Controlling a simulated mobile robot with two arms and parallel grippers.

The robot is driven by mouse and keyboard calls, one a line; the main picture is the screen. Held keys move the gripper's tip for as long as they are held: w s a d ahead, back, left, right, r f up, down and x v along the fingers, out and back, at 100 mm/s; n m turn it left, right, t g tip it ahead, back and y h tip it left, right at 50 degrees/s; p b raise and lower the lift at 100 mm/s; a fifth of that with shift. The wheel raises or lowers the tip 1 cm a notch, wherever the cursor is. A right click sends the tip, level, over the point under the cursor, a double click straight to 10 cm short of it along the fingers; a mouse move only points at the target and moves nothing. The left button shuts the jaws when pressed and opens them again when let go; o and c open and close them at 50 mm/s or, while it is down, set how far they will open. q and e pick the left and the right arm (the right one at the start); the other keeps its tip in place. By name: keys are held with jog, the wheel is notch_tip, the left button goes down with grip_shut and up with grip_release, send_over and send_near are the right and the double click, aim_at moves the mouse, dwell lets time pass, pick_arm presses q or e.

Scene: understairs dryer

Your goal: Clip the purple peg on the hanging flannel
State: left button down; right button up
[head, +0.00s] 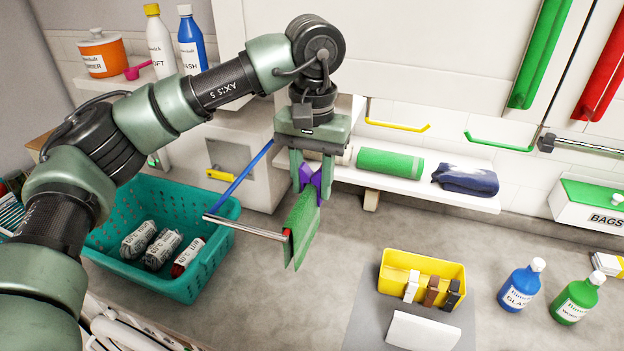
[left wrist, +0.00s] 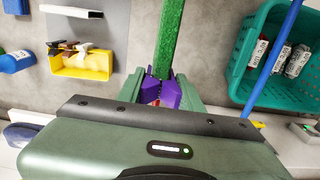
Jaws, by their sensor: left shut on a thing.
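The green flannel (head: 301,228) hangs over the silver end of a rail (head: 245,228) in the head view. It also shows edge-on as a green strip in the left wrist view (left wrist: 168,40). My left gripper (head: 311,188) points down just above the flannel and is shut on the purple peg (head: 312,182). In the left wrist view the purple peg (left wrist: 160,94) sits between my fingers, with purple parts on both sides of the flannel's near end. I cannot tell whether it pinches the cloth. My right gripper is not in view.
A teal basket (head: 219,262) with several labelled rolls stands left of the flannel. A yellow box (head: 425,268) with pegs on its rim, a white card (head: 423,332) and two bottles are at right. A shelf (head: 420,188) with rolled cloths is behind.

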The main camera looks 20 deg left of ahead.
pick_arm(q)
jog(key=c, duration=0.9)
grip_release()
jog(key=shift+o, duration=0.2)
